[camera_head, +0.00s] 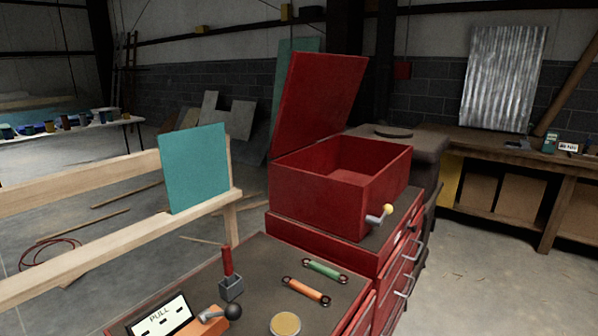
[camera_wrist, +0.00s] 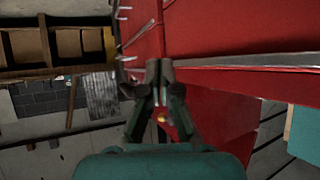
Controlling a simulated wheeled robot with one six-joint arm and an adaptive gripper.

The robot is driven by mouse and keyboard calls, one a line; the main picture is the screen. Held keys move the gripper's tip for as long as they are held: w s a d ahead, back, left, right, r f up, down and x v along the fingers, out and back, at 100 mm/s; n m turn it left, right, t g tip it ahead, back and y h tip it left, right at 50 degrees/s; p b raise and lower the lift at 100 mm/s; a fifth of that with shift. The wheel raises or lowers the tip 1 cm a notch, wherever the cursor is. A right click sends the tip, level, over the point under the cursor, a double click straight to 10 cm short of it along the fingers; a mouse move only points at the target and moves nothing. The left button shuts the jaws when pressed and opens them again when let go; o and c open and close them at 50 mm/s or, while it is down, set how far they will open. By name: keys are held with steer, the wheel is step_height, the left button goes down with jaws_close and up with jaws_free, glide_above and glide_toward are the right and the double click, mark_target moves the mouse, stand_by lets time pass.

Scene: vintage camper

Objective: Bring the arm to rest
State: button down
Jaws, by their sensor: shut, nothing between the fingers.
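My gripper (camera_wrist: 160,68) shows in the wrist view with its two dark fingertips together and nothing between them. Behind the fingers in that view are red metal surfaces (camera_wrist: 230,35), and a small yellow knob (camera_wrist: 161,117) shows between the finger links. The head view does not show my arm or gripper. In the head view a red metal box (camera_head: 310,198) stands on the red cabinet with its lid (camera_head: 318,105) raised. It looks empty inside.
The cabinet top (camera_head: 262,262) holds a red-handled lever (camera_head: 228,275), a green link (camera_head: 325,271), an orange link (camera_head: 306,291), a round tan disc (camera_head: 285,324) and a PULL sign (camera_head: 160,315). A teal panel (camera_head: 195,168) stands on a wooden rail. Floor (camera_head: 480,290) is clear at right.

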steer(key=s+a+f+n+t+y, duration=0.1)
steer(key=s+f, duration=0.4)
steer(key=s, duration=0.9)
steer(key=s+a+f+n+t+y, duration=0.1)
steer(key=s+f, duration=0.3)
steer(key=s, duration=1.1)
steer(key=s+r, duration=0.6)
steer(key=s, duration=0.5)
steer(key=s+a+r+t, duration=0.1)
steer(key=s+r, duration=0.5)
steer(key=s, duration=0.5)
steer(key=shift+s+r+n, duration=0.15)
steer(key=shift+s+n, duration=0.15)
steer(key=shift+s, duration=0.05)
steer(key=shift+a, duration=0.1)
